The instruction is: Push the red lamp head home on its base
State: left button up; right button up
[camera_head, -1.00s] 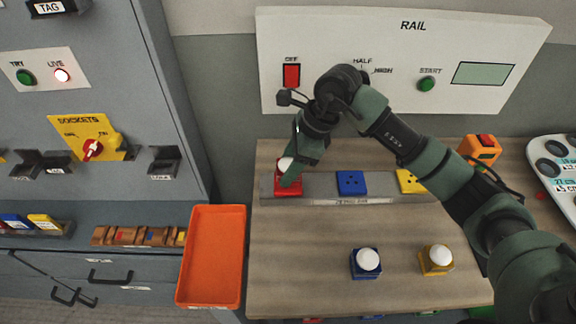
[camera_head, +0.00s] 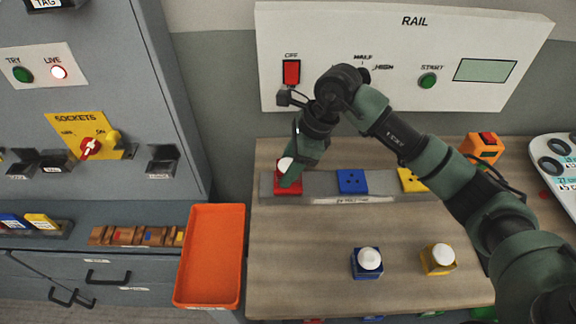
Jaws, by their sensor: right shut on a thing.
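The red lamp head (camera_head: 287,166), with a white dome on top, sits at the red base (camera_head: 289,187) at the left end of the grey rail strip (camera_head: 320,186). My right gripper (camera_head: 290,176) points down over it and is shut on it. The fingers hide part of the head and base, so I cannot tell whether a gap is left between them. My left gripper is not in view.
A blue base (camera_head: 352,181) and a yellow base (camera_head: 411,181) sit along the strip. A blue lamp head (camera_head: 367,262) and a yellow one (camera_head: 438,258) stand on the table's front. An orange tray (camera_head: 210,255) is at left. The RAIL panel (camera_head: 400,60) stands behind.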

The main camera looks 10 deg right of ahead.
jog(key=shift+f, duration=0.15)
jog(key=o, duration=1.3)
jog(key=shift+o, duration=0.2)
jog(key=b+v, duration=0.2)
jog(key=v, duration=0.6)
jog(key=shift+f, duration=0.1)
